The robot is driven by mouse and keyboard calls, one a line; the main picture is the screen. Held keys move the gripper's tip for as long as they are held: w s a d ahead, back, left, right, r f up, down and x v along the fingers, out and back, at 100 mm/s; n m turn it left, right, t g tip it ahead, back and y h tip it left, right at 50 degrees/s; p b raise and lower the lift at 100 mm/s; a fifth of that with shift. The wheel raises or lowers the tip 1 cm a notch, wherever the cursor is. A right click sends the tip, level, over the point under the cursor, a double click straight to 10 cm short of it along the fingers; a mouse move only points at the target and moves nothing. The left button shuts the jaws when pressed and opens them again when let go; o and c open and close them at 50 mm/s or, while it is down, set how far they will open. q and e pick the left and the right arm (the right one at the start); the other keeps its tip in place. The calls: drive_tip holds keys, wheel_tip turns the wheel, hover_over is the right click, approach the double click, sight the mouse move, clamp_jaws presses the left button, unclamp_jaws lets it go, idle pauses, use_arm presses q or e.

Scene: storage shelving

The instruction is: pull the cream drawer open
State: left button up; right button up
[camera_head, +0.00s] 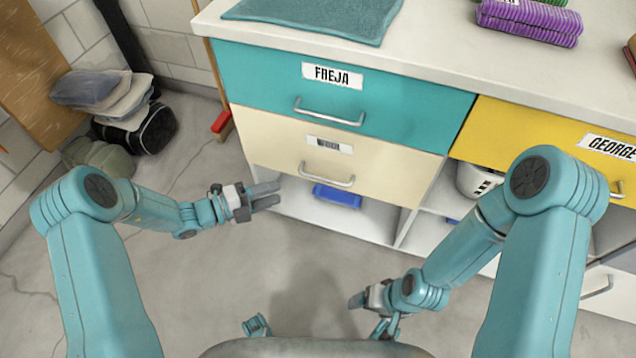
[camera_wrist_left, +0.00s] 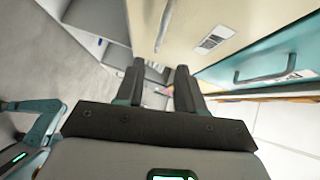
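The cream drawer (camera_head: 268,145) is shut, flush in the white cabinet below a teal drawer. Its silver bar handle (camera_head: 327,177) sits low on its front, under a small label. My left gripper (camera_head: 279,194) is left of the handle and slightly lower, apart from it, with its two fingers spread and nothing between them. In the left wrist view the open fingers (camera_wrist_left: 160,78) show with the cream drawer front (camera_wrist_left: 190,30) and its handle (camera_wrist_left: 164,25) beyond them. My right gripper (camera_head: 352,301) is low over the floor, right of centre; its finger gap is unclear.
The teal drawer (camera_head: 255,75) labelled FREJA is above, with its own handle. A yellow drawer (camera_head: 500,135) labelled GEORGE is at right. A blue item (camera_head: 337,196) lies in the open shelf below. Bags (camera_head: 120,105) are piled by the left wall. Floor before the cabinet is clear.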

sight(321, 180)
use_arm(q)
drive_tip(key=b+x, duration=0.1)
drive_tip(key=x, duration=0.3)
drive_tip(key=b+x, duration=0.1)
drive_tip(key=x, duration=0.3)
drive_tip(key=b+x, duration=0.1)
drive_tip(key=x, duration=0.4)
drive_tip(key=shift+s+d, duration=0.2)
drive_tip(key=shift+d, duration=0.05)
drive_tip(key=shift+c, duration=0.3)
clamp_jaws()
